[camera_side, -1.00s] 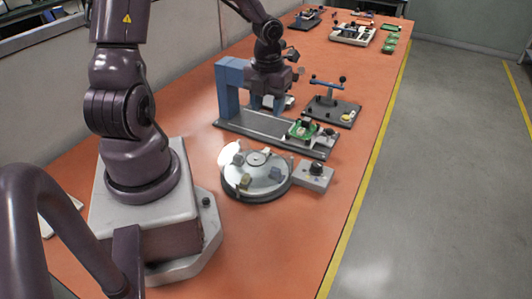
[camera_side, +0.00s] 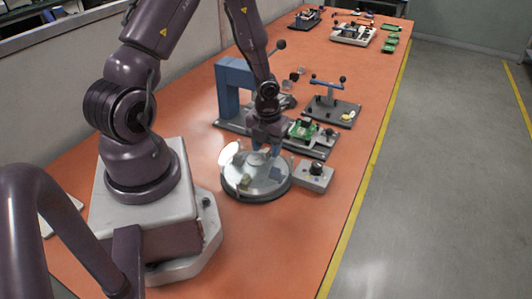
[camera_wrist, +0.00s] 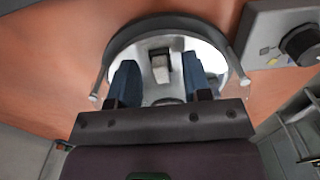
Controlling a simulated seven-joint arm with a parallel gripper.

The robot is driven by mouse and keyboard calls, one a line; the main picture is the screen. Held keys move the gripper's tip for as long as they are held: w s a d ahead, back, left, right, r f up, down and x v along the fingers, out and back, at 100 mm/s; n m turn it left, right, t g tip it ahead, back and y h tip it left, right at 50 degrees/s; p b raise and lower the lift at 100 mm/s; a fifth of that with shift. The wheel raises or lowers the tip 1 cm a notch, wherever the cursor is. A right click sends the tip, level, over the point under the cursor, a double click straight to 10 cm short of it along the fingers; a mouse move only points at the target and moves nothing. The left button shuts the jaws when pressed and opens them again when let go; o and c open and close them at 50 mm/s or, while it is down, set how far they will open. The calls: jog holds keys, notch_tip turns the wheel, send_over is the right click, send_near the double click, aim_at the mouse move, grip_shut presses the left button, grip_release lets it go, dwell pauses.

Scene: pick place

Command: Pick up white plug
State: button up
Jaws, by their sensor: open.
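The round metal turntable (camera_side: 268,187) stands on the orange bench, and its rim also shows in the wrist view (camera_wrist: 123,37). My gripper (camera_side: 268,151) is over the back part of the disc, pointing down. In the wrist view my gripper (camera_wrist: 162,76) has its two blue fingers apart, with a gap between them. A small pale piece with a dark face (camera_wrist: 162,66) shows in that gap, on the disc; it may be the white plug, but I cannot tell for sure. A yellowish block (camera_side: 245,180) sits on the disc's front left.
A grey control box with a black knob (camera_side: 315,175) stands right of the turntable. Another fixture with a blue handle (camera_side: 330,103) stands farther back. Bench front is clear.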

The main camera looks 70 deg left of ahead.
jog(key=shift+f, duration=0.15)
jog(key=shift+c, duration=0.3)
grip_shut()
